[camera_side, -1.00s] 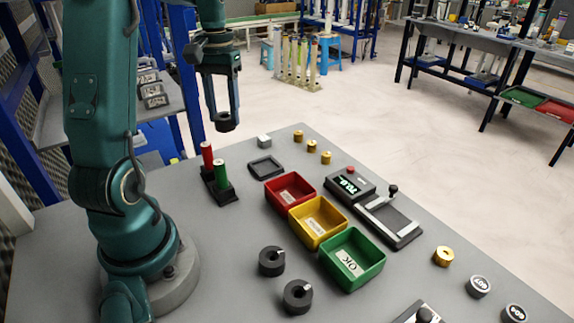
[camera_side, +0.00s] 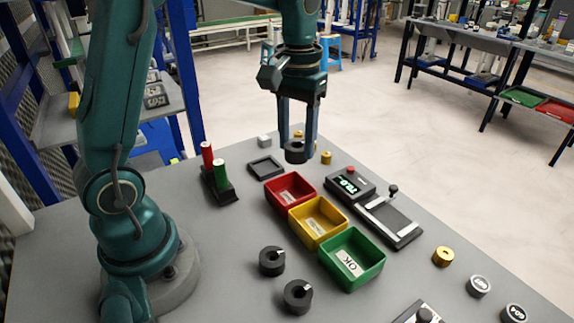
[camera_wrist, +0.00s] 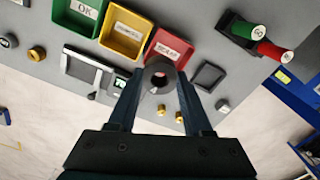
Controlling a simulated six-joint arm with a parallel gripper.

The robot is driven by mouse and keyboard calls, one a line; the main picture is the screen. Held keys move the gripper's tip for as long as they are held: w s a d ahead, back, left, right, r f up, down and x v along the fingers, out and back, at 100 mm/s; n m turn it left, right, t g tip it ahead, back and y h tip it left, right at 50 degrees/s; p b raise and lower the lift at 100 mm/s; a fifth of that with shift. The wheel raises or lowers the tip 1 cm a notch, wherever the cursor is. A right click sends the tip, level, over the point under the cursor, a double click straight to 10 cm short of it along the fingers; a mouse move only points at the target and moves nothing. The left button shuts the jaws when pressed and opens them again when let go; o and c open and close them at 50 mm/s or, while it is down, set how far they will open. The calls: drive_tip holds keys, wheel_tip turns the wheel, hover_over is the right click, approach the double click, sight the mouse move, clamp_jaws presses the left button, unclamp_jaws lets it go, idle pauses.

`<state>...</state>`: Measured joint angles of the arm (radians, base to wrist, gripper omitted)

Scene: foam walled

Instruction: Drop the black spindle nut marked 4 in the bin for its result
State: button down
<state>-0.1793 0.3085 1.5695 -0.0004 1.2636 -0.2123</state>
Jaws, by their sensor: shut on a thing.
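My gripper (camera_side: 297,148) is shut on a black spindle nut (camera_side: 295,155), a dark ring with a central hole, and holds it in the air. The held nut also shows between the fingers in the wrist view (camera_wrist: 158,74); no number is readable on it. It appears above and behind the red bin (camera_side: 290,204) in the side view. The yellow bin (camera_side: 318,240) and the green bin (camera_side: 378,262), labelled OK, follow in a row towards the front. In the wrist view the nut overlaps the lower edge of the red bin (camera_wrist: 179,42). All three bins look empty.
Two black nuts (camera_side: 271,261) lie left of the bins. A red-and-green gauge stand (camera_side: 222,190), a dark square tray (camera_side: 265,167), a display box (camera_side: 350,184) and a slide fixture (camera_side: 393,221) stand around. Small brass pieces (camera_side: 326,157) lie behind.

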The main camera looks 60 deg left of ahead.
drive_tip(key=shift+f, duration=1.9)
drive_tip(key=shift+c, duration=1.2)
unclamp_jaws()
wheel_tip(320, 180, up, 9)
drive_tip(key=t, duration=0.2)
hover_over(296, 156)
drive_tip(key=s, duration=0.1)
drive_tip(key=s+d+f+m+t, duration=0.3)
drive_tip(key=s+m, duration=0.1)
drive_tip(key=s, duration=0.6)
drive_tip(key=shift+s+d+t, duration=0.2)
drive_tip(key=shift+s+t, duration=0.05)
drive_tip(key=shift+t, duration=0.05)
